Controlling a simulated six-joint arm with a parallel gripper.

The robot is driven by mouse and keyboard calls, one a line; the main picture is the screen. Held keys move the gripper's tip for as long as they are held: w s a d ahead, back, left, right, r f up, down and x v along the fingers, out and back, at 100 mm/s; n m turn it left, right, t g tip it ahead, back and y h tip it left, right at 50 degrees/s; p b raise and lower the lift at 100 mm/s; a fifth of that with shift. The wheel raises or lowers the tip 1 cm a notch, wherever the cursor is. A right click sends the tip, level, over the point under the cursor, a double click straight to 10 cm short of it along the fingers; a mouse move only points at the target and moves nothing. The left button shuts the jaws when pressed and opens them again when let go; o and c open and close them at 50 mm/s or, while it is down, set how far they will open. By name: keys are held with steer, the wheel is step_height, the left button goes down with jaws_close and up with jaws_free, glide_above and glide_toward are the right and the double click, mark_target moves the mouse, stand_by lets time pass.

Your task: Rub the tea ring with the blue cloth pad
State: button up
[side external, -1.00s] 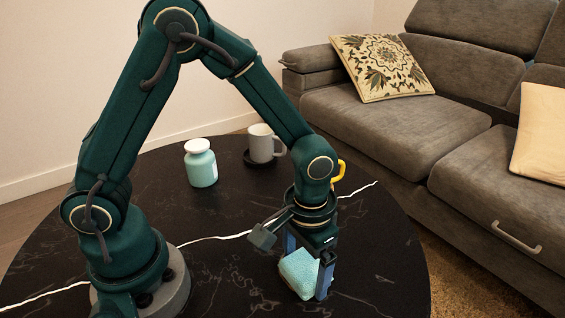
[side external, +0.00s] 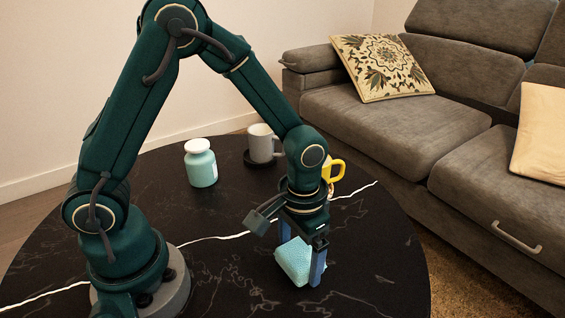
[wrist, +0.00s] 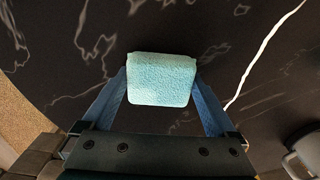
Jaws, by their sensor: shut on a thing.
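The blue cloth pad (side external: 294,262) is a light blue, textured block. My gripper (side external: 303,272) points down with its blue fingers on either side of the pad, shut on it. In the wrist view the pad (wrist: 162,78) sits between the two fingertips (wrist: 161,92), over the black tabletop. I cannot tell whether its underside touches the table. I cannot make out the tea ring in either view; the pad or my arm may hide it.
The round black table (side external: 230,275) has white veins. A teal jar with a white lid (side external: 201,163) and a grey mug (side external: 261,143) on a dark coaster stand at the back. A yellow mug (side external: 335,170) is partly behind my wrist. A grey sofa (side external: 400,130) borders the right.

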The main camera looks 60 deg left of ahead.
mark_target(281, 277)
steer(key=shift+w, duration=3.25)
steer(key=shift+s+r, duration=0.1)
steer(key=shift+s, duration=5.05)
step_height(281, 277, up, 8)
